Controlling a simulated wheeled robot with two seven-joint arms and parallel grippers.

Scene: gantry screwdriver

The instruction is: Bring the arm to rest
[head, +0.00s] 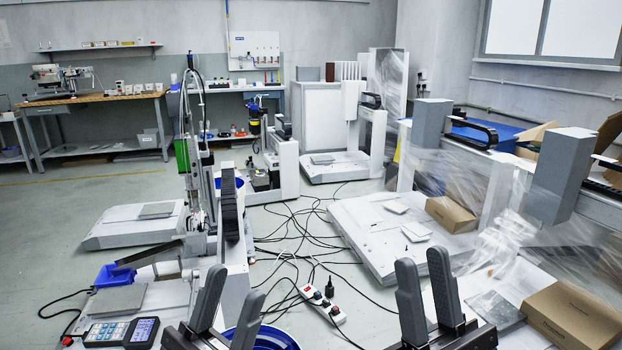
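My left gripper (235,281) is at the bottom centre-left of the head view. Its two grey fingers point up and stand apart, with nothing seen between them. My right gripper (422,257) is at the bottom centre-right. Its fingers also stand apart and look empty. Both grippers are low in the picture, well apart from each other. The gantry screwdriver machine (196,150) stands upright at the left, beyond my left gripper. Most of both arms is out of view.
A handheld control pad (122,332) and a blue bin (115,276) are at lower left. A white power strip (322,304) and loose black cables lie on the floor between the grippers. Cardboard boxes (570,314) and plastic-wrapped machines fill the right. Open floor (50,215) is at left.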

